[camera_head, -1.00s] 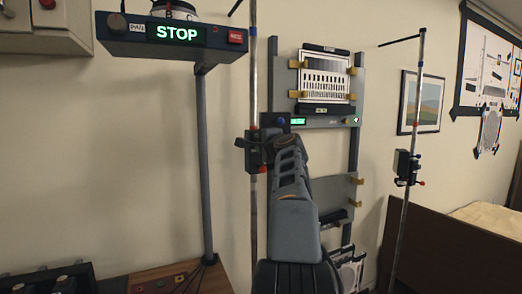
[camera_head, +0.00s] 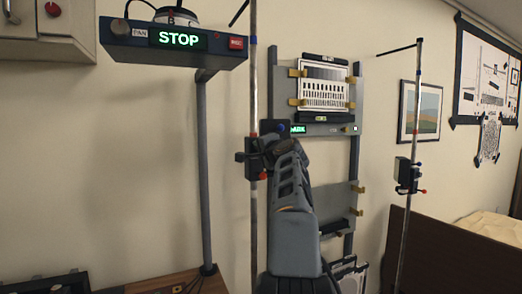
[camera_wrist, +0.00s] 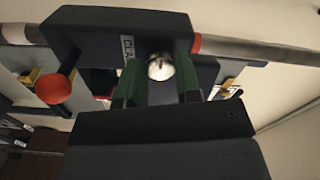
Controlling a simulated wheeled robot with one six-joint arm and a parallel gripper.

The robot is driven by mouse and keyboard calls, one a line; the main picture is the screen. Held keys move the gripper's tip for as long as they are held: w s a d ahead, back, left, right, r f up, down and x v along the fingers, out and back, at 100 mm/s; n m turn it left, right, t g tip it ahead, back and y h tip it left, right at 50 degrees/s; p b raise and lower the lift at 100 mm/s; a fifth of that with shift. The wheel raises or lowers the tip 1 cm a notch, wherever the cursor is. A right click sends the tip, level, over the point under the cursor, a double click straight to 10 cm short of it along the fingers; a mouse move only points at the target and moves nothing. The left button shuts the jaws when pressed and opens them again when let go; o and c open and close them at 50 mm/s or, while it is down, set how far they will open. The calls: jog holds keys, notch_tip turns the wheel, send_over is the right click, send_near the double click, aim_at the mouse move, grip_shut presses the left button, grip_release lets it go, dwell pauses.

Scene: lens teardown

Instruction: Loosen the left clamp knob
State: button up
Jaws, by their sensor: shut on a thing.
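The left clamp (camera_head: 250,158) is a dark block on the left upright pole (camera_head: 253,215), with a red ball (camera_head: 262,176) low on its side. In the wrist view the clamp body (camera_wrist: 105,35) carries a partly covered label, and its red ball (camera_wrist: 52,88) stands out on a lever at left. My gripper (camera_wrist: 160,72) has its green fingers on both sides of a silver-white round knob (camera_wrist: 160,66) with a dark red mark, and is shut on it. In the head view my gripper and wrist hide the knob.
A right pole with a similar clamp (camera_head: 408,175) stands apart. Behind my arm is a wall rack (camera_head: 318,130) with a lit display. A lit STOP sign box (camera_head: 180,40) hangs at upper left on a post. A brown headboard-like panel (camera_head: 430,255) stands at lower right.

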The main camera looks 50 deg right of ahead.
jog(key=o, duration=0.9)
jog(key=b+v, duration=0.4)
jog(key=v, duration=0.9)
jog(key=shift+s+a, duration=0.15)
jog(key=shift+s, duration=0.25)
